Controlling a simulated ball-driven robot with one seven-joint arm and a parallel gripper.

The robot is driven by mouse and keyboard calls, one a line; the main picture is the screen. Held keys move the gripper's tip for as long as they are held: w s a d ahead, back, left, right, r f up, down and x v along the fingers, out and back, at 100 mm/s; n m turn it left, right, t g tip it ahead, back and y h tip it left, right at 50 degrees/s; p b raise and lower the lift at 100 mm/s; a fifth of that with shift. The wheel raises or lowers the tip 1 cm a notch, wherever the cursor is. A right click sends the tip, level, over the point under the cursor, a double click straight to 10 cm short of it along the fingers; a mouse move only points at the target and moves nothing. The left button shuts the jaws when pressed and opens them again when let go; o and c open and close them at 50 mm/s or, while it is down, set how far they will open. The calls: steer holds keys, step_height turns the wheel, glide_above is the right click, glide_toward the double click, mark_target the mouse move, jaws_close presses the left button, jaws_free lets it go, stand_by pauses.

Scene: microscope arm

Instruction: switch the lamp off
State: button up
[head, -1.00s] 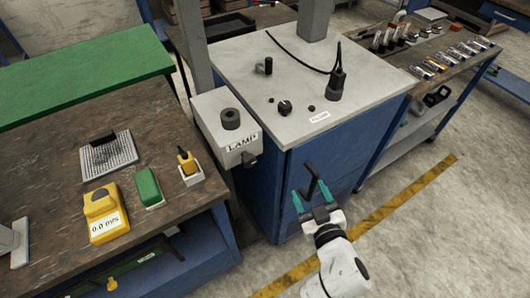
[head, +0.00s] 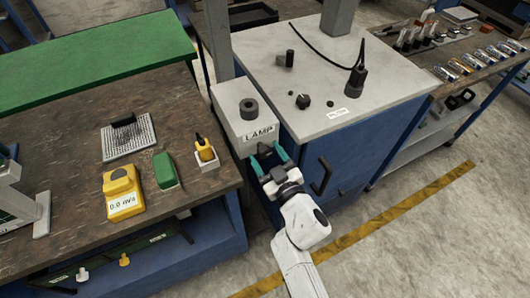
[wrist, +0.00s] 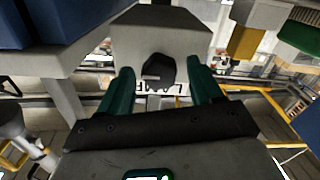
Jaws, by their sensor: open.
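The grey lamp box (head: 232,122) stands between the brown bench and the blue cabinet, with a LAMP label (head: 260,135) on its front. A round black part (head: 249,109) sits on its top. My gripper (head: 266,157) is open at the front of the box, just under the label. In the wrist view, the dark front knob (wrist: 158,68) of the lamp box (wrist: 160,35) shows between my two teal fingers (wrist: 160,72), with a gap on each side. The head view mostly hides this knob behind the gripper. The label shows partly below the knob in the wrist view.
The blue cabinet (head: 345,150) with a black handle (head: 321,177) is right of my gripper. The brown bench (head: 75,175) at left holds a yellow meter (head: 123,193), a green block (head: 166,170) and a yellow tool in a white holder (head: 205,153). Open floor lies at right.

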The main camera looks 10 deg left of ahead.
steer(key=shift+w+a, duration=0.35)
steer(key=shift+w, duration=0.2)
steer(key=shift+c, duration=0.4)
steer(key=c, duration=1)
